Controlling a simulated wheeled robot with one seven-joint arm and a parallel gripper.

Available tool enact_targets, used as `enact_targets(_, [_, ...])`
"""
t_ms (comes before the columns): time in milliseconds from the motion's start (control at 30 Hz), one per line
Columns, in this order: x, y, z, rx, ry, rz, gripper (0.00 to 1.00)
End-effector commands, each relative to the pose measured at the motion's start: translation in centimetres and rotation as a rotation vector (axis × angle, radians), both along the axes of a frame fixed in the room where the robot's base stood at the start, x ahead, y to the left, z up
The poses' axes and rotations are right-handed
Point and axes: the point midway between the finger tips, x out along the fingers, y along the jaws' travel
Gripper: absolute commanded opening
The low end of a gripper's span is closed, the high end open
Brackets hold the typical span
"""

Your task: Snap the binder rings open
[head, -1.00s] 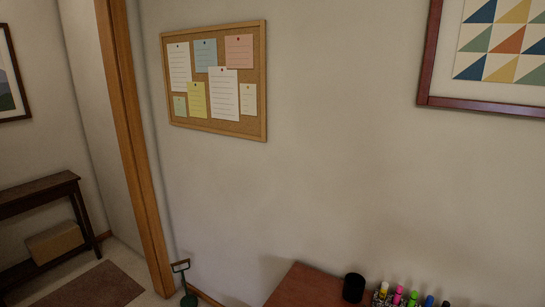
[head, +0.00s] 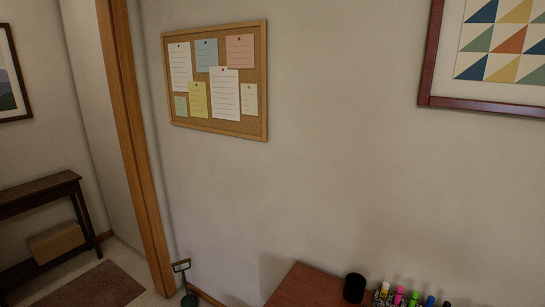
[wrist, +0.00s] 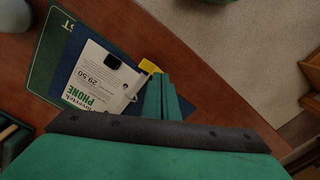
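A pale metal ring (wrist: 130,94) shows at the page's edge; I cannot tell whether the rings are open or closed. A yellow tab (wrist: 150,67) stands out at the binder's edge. My gripper (wrist: 161,82) has its green fingers close together, just beside the tab; nothing shows between them. Whether they touch the tab I cannot tell. The binder and gripper are outside the head view.
A grey rounded object (wrist: 15,14) sits at the wrist view's upper left, and a tray-like thing (wrist: 12,138) at lower left. In the head view a black cup (head: 354,288) and several coloured markers (head: 400,296) stand on the wooden top (head: 305,287). The top's edge drops to the floor.

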Motion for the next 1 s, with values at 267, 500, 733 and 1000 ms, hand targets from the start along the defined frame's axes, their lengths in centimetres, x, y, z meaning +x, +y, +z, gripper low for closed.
enact_targets(267, [-0.1, -0.1, -0.5, 0.0, 0.001, -0.002, 0.0])
enact_targets(500, [0.0, 0.0, -0.4, 0.0, 0.0, 0.001, 0.0])
enact_targets(733, [0.0, 0.0, 1.1, 0.0, 0.0, 0.002, 0.0])
enact_targets(1000, [0.0, 0.0, 2.9, 0.0, 0.0, 0.002, 0.0])
